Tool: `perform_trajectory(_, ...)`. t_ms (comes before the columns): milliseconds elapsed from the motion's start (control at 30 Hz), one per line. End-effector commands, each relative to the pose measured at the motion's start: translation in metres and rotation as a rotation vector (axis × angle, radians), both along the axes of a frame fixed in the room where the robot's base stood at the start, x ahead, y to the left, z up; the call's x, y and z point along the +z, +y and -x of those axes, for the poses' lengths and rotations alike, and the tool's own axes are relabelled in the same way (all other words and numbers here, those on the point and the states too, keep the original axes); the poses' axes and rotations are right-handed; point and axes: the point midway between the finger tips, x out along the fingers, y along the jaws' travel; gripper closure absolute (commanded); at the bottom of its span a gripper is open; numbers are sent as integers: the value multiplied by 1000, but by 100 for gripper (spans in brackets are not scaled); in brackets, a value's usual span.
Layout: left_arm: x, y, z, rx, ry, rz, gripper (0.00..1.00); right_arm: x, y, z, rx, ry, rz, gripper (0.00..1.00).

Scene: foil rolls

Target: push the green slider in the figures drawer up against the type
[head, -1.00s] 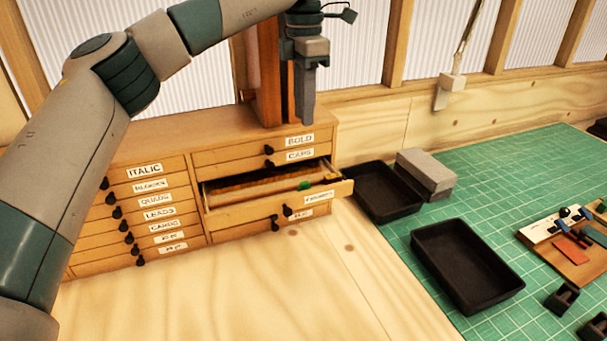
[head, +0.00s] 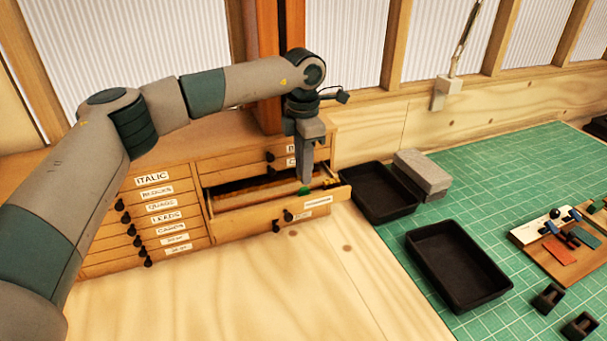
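The open drawer (head: 262,212) sticks out from the right column of the wooden cabinet; its label is too blurred to read now. The green slider (head: 304,190) shows as a small green spot inside, near the drawer's right part. A brownish row (head: 255,190), perhaps the type, lies along the drawer to its left. My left gripper (head: 306,180) points down over the drawer, its tip just above or at the green slider; I cannot tell whether they touch. Its fingers look close together, seen edge-on. My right gripper is not in view.
The cabinet's left column has several shut, labelled drawers (head: 160,205). Two black trays (head: 458,265) and a grey block (head: 422,174) lie to the right on the green mat (head: 490,180). The wooden table (head: 240,295) in front is clear.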

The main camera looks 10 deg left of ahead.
Motion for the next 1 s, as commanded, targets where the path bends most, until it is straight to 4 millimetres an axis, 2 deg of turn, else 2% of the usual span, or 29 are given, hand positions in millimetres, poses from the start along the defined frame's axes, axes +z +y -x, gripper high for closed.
perform_trajectory(33,-5,0,1,0,4,0,80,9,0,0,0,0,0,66)
perform_trajectory(300,-36,0,0,0,0,0,80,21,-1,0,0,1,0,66)
perform_trajectory(700,-44,0,0,-1,-1,0,80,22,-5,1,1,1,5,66)
perform_trajectory(733,-44,0,0,-1,-1,0,82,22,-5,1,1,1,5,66)
perform_trajectory(800,-44,0,0,-1,-1,0,99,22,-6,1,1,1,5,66)
perform_trajectory(1000,-44,-1,0,-1,-1,0,100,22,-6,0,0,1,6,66)
